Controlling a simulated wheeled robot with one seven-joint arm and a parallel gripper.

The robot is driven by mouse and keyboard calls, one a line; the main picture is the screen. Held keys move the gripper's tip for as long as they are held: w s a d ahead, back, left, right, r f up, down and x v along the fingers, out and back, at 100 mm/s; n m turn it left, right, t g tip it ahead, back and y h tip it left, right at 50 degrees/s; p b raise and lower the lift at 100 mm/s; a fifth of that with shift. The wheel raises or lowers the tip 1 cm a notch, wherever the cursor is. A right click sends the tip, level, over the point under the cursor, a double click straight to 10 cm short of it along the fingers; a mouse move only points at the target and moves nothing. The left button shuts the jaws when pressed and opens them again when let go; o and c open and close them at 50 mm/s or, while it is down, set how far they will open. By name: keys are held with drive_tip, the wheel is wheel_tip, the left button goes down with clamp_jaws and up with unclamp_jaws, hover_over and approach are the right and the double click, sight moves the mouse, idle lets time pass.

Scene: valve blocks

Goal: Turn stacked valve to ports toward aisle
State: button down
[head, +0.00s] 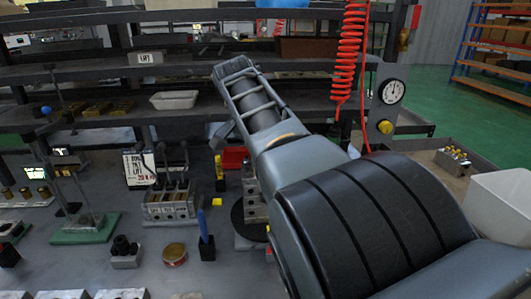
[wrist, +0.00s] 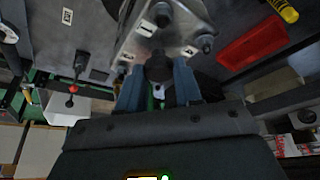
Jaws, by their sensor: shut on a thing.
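A grey metal valve block (head: 254,206), which I take to be the stacked valve, sits on a round black disc (head: 240,221) and is partly hidden behind my arm. In the wrist view the valve (wrist: 150,28) shows as a light metal body with round dark ports or fittings and small white labels. My gripper (wrist: 158,78) has two blue-grey fingers shut on a dark part at the valve's near end. The gripper itself is hidden by the arm in the head view. I cannot tell which way all the ports face.
A lever valve block (head: 172,204) stands left of the disc, with a blue upright marker (head: 205,232) in front. A red tray (head: 235,158) lies behind; it also shows in the wrist view (wrist: 254,43). A shelf rack and pressure gauge (head: 391,91) stand at the back.

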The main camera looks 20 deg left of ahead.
idle(0.4)
drive_tip(key=c, duration=0.8)
unclamp_jaws()
drive_tip(key=shift+b+v, duration=0.35)
drive_tip(key=shift+v, duration=3.55)
drive_tip(key=shift+s+a, duration=0.1)
